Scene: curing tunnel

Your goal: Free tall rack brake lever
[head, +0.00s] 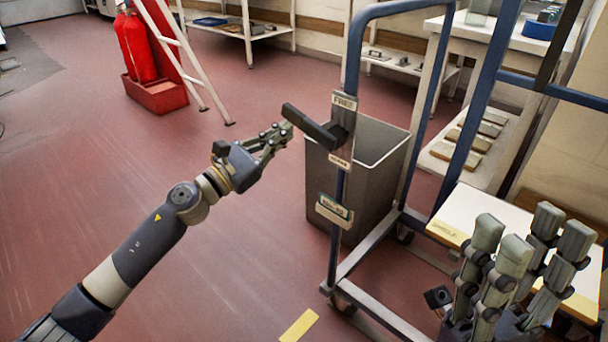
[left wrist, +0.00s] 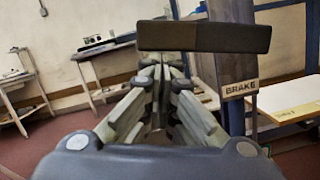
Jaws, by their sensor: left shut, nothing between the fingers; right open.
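The tall rack (head: 335,215) is a blue tubular frame on castors. Its black brake lever (head: 308,125) sticks out to the left from a plate on the upright, angled up toward its free end. The plate (head: 343,102) reads FREE at the top; its lower label reads BRAKE in the left wrist view (left wrist: 240,88). My left gripper (head: 284,132) is shut and empty, its tips close below the lever's outer part. In the left wrist view the lever (left wrist: 205,38) spans above the fingertips (left wrist: 161,68); I cannot tell whether they touch. My right gripper (head: 525,245) is open and empty at lower right.
A grey bin (head: 375,185) stands behind the lever. A pale board (head: 480,215) lies by my right gripper. A workbench (head: 490,40) with a lower shelf is behind the rack. A red extinguisher (head: 136,48) stands far left. The floor at left is clear.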

